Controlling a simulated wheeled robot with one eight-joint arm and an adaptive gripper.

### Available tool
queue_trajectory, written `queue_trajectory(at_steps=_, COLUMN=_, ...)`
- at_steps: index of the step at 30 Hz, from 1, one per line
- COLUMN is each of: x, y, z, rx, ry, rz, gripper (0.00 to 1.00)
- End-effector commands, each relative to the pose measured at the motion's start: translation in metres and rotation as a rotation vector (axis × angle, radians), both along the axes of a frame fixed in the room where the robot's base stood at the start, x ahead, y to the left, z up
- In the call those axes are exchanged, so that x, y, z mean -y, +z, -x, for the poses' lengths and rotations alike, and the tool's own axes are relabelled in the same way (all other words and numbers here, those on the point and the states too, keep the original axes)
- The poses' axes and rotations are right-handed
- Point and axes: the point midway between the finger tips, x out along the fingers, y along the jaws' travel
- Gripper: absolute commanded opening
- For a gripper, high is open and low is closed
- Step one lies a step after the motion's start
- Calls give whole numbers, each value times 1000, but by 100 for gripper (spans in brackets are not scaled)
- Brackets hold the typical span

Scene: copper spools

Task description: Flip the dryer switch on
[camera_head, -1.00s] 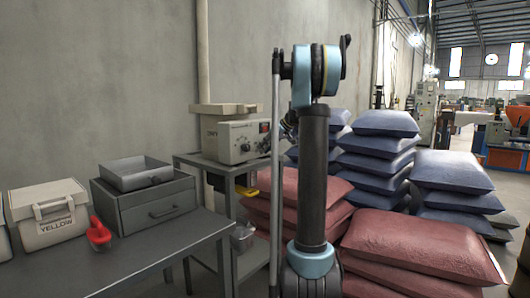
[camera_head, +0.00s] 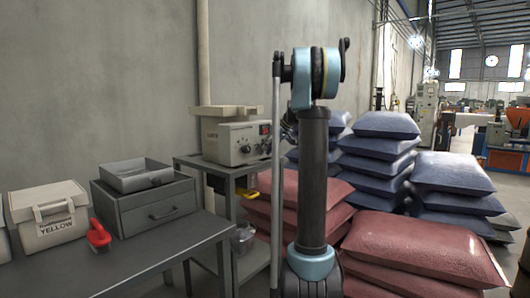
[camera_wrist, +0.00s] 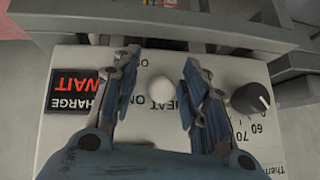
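The dryer (camera_head: 236,142) is a beige box with a front control panel on a grey metal stand, left of my arm. In the wrist view its panel (camera_wrist: 72,126) fills the middle, with lettering upside down. A pale round switch tip (camera_wrist: 161,89) stands by the words "HEAT ON". My gripper (camera_wrist: 160,60) is open, one finger on each side of the switch, with gaps between fingers and switch. Whether the fingers touch the panel is unclear.
A black dial (camera_wrist: 252,98) lies right of the fingers and a "CHARGE WAIT" sign (camera_wrist: 75,92) left. Stacked red sacks (camera_head: 415,245) and blue sacks (camera_head: 375,150) crowd my arm's surroundings. A workbench (camera_head: 130,260) holds a drawer unit (camera_head: 150,207) and a white box (camera_head: 50,218).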

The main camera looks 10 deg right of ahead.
Motion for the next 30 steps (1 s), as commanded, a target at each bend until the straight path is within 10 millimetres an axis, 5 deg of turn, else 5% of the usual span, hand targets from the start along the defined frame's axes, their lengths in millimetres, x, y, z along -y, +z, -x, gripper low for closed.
queue_trajectory(at_steps=8, x=7, y=9, z=5, rx=-1, ry=-2, rz=-1, gripper=41)
queue_trajectory(at_steps=21, x=49, y=68, z=35, rx=-1, ry=-2, rz=1, gripper=41)
queue_trajectory(at_steps=30, x=63, y=89, z=45, rx=-1, ry=-1, rz=0, gripper=41)
